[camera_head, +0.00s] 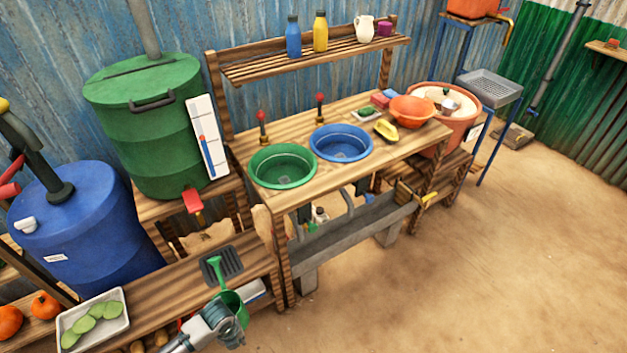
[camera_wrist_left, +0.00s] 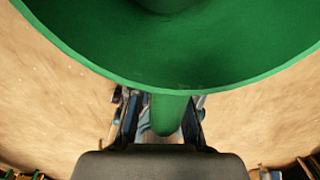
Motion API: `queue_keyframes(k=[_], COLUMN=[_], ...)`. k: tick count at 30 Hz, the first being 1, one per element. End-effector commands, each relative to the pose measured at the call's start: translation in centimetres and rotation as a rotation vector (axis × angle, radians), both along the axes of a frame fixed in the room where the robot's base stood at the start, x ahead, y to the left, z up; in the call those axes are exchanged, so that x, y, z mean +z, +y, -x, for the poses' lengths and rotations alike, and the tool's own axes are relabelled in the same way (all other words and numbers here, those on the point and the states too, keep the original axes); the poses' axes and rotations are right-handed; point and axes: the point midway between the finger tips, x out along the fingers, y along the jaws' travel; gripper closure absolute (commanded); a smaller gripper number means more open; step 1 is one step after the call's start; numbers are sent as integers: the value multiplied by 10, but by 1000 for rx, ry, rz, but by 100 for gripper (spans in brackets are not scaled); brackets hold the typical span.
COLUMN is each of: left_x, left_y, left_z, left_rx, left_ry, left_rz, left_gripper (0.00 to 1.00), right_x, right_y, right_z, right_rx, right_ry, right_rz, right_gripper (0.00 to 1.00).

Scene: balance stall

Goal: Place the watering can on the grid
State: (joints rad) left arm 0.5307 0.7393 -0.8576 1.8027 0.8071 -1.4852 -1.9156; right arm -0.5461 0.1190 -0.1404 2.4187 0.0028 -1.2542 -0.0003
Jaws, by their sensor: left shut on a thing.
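The green watering can (camera_head: 233,301) is at the front end of the low wooden bench, its spout rising up and left in the head view. My left gripper (camera_head: 229,327) is shut on it. In the left wrist view the can (camera_wrist_left: 180,50) fills the top, and its handle (camera_wrist_left: 167,115) sits between the fingers (camera_wrist_left: 160,118). The dark grid (camera_head: 232,262) lies on the bench just behind the can; the spout overlaps part of it in the picture. I cannot tell how high the can is above the bench. My right gripper does not show.
A white tray with green pads (camera_head: 118,299) and orange fruits (camera_head: 46,306) are at the bench's left. A white item (camera_head: 256,291) is beside the can. A blue barrel (camera_head: 95,245) and green barrel (camera_head: 150,130) stand behind. The sink table (camera_head: 290,196) is to the right.

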Motion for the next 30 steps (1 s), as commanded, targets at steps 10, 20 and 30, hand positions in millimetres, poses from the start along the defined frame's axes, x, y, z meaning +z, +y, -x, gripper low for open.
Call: queue_keyframes(k=[10,20,30], left_x=[45,131,227], left_y=[-13,-37,-41], left_z=[-18,-41,-53], left_rx=[325,974,1811], left_ry=[-11,-21,-21], left_rz=[0,0,8], left_gripper=[100,100,100], right_x=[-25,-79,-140], right_y=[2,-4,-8], right_z=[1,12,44], right_rx=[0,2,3], right_ry=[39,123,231], right_rz=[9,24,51], right_gripper=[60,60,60])
